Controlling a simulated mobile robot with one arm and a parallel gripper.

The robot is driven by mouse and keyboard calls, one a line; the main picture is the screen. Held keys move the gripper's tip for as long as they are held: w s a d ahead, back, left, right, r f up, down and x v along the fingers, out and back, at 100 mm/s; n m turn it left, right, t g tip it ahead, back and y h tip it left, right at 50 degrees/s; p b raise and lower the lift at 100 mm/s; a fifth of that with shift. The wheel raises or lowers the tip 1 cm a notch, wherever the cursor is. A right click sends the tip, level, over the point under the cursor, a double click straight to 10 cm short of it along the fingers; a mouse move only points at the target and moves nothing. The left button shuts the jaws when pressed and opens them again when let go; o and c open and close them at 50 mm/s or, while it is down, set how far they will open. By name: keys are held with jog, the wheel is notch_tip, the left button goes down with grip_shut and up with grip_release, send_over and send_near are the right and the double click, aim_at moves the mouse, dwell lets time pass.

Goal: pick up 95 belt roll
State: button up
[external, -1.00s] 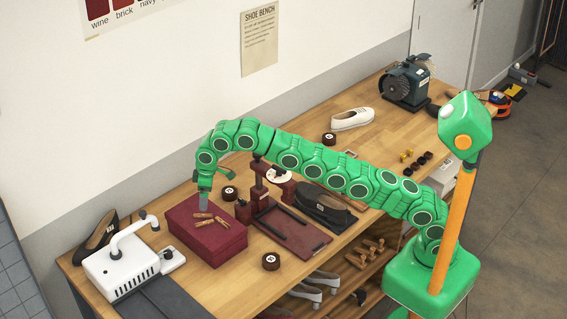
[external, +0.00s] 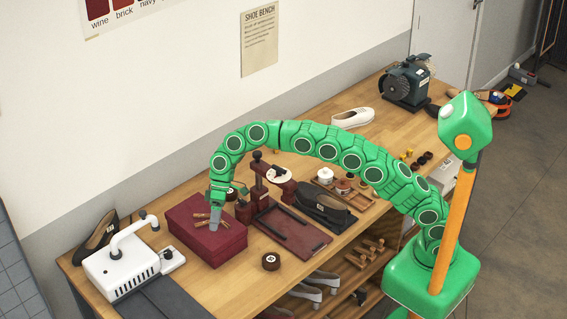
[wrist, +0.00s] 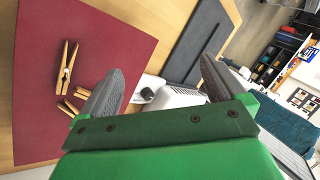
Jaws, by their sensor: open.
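A dark belt roll (external: 271,262) with a pale label stands on the bench at the front, right of the dark red box. A second dark roll (external: 231,194) stands behind the box, near the press. The numbers on their labels are too small to read, so I cannot tell which is 95. My gripper (external: 213,226) hangs over the dark red box, behind and left of the front roll. In the wrist view my gripper (wrist: 158,88) is open, with nothing held between its fingers. No belt roll shows in that view.
The dark red box (external: 232,240) carries wooden clothespins (wrist: 67,67). A white machine (external: 120,268) stands left, a dark red press with a base plate (external: 300,240) right. Bare bench surrounds the front roll.

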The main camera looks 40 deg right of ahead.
jog(key=s+a+r+m+g+y, duration=0.1)
jog(key=s+a+r+m+y, duration=0.2)
jog(key=s, duration=0.4)
jog(key=s+r+m+g+y, duration=0.1)
jog(key=s+r+m+y, duration=0.3)
jog(key=s, duration=0.4)
jog(key=m+t+y, duration=0.1)
jog(key=m+t, duration=0.5)
jog(key=m, duration=0.9)
send_over(272, 258)
jog(key=f, duration=1.5)
jog(key=shift+w+a+f, duration=0.1)
jog(key=shift+w+a, duration=0.1)
jog(key=shift+a, duration=0.2)
jog(key=d+f+m, duration=0.1)
jog(key=d, duration=0.1)
jog(key=d+f+m, duration=0.4)
jog(key=shift+s+d+t+h, duration=0.15)
jog(key=shift+t+h, duration=0.15)
jog(key=shift+t, duration=0.1)
jog(key=shift+s+d+f+m, duration=0.2)
jog(key=shift+d+f+m, duration=0.15)
jog(key=shift+d+m, duration=0.15)
jog(key=shift+s+x, duration=0.15)
jog(key=shift+x, duration=1)
jog(key=shift+s+x, duration=0.1)
jog(key=shift+x, duration=2.7)
jog(key=shift+r, duration=0.1)
jog(key=shift+c, duration=0.2)
